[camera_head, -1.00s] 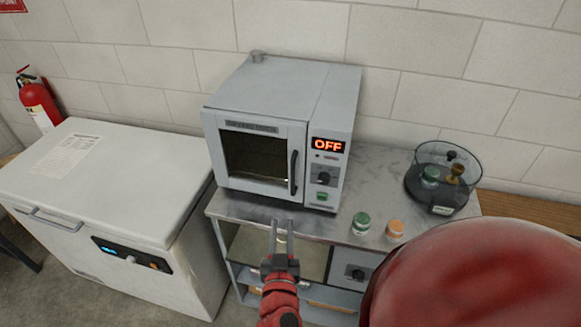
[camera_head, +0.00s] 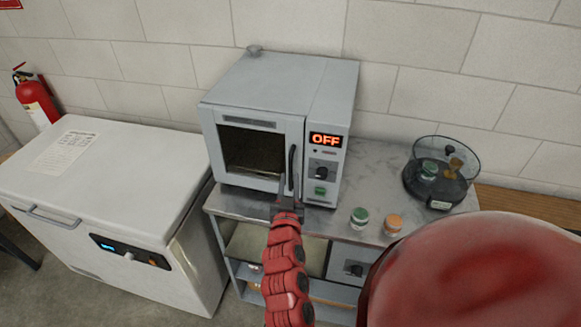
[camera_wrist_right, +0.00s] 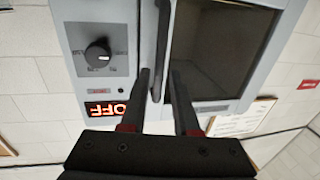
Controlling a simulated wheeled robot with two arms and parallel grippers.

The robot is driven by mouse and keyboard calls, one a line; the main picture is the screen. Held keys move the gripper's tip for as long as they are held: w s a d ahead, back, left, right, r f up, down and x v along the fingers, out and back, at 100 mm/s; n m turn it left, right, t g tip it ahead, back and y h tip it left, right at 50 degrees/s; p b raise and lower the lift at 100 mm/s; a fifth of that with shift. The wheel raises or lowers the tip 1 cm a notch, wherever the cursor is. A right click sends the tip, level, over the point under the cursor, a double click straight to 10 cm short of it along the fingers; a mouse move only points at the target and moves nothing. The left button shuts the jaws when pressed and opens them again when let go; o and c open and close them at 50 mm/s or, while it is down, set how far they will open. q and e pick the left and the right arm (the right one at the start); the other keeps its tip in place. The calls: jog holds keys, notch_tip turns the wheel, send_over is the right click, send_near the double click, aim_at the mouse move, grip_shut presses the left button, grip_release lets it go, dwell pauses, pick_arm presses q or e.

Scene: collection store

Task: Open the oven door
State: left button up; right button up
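The oven (camera_head: 290,85) is a grey box on a metal-topped bench, its display reading OFF. Its door (camera_head: 252,150) has a dark window and is shut. The dark vertical handle (camera_head: 292,168) is on the door's right edge, beside the control panel. My right gripper (camera_head: 288,192) is at the lower part of the handle. In the right wrist view its two fingers (camera_wrist_right: 160,78) are apart, with the handle (camera_wrist_right: 162,45) showing between them. I cannot tell whether either finger touches the handle. My left gripper is not in view.
A white chest freezer (camera_head: 110,185) stands left of the bench. On the bench top (camera_head: 375,170), right of the oven, are a green-lidded jar (camera_head: 359,217), an orange-lidded jar (camera_head: 393,223) and a clear round container (camera_head: 440,175). A fire extinguisher (camera_head: 37,100) is at far left.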

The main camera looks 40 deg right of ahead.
aim_at(290, 173)
jog(key=shift+p+x, duration=0.65)
jog(key=shift+x, duration=1.5)
jog(key=shift+s, duration=0.1)
jog(key=shift+c, duration=0.2)
grip_shut()
